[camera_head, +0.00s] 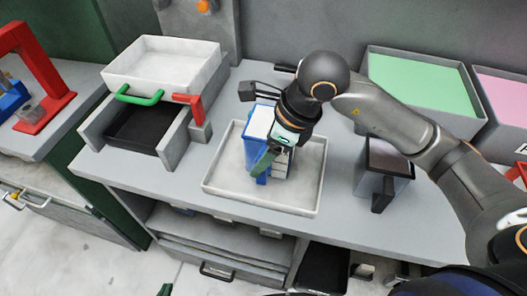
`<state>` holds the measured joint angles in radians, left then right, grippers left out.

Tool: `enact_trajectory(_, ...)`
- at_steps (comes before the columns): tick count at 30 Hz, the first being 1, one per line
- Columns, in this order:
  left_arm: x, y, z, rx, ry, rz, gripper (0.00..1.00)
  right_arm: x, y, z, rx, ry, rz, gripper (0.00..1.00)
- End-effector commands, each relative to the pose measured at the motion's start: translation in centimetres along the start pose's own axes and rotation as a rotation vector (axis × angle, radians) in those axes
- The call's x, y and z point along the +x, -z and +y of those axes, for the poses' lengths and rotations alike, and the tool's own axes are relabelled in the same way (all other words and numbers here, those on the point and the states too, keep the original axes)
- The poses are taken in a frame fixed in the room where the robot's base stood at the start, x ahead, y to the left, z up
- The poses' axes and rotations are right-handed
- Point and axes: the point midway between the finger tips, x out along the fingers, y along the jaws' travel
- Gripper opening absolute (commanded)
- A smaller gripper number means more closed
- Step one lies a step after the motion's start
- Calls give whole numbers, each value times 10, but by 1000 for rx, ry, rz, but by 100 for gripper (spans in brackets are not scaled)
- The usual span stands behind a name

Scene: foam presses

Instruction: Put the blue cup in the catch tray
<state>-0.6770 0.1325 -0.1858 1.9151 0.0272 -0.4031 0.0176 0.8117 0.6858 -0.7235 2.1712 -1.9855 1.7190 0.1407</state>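The blue cup (259,122) is a boxy vessel with a pale top or contents. It appears upright inside the white shallow tray (309,193), in the middle of the table. My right gripper (265,165), with green fingers, is down at the cup's near side, by its blue handle (262,179). The gripper and wrist hide part of the cup, so I cannot tell whether the fingers are closed on the handle or whether the cup touches the tray floor. Only a green fingertip of my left gripper (165,289) seems to show at the bottom edge, well away from the cup.
A press with a white pan (165,65), green handle and dark lower bay stands left. A dark handled container (388,157) stands right of the tray. Green (425,85) and pink (503,95) bins are at the back right. A red frame (45,75) stands far left.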

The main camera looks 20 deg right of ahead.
Motion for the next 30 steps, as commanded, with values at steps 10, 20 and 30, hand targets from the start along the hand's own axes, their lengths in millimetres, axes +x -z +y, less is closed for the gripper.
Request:
enact_trajectory(10,0,2,1,0,-2,4,0,0,0,0,1,-1,1,89)
enact_trajectory(20,-4,9,1,-1,-1,15,0,-28,-3,-1,-1,4,-3,89)
enact_trajectory(30,-7,10,0,-1,1,11,0,-100,-2,-1,0,4,-2,89)
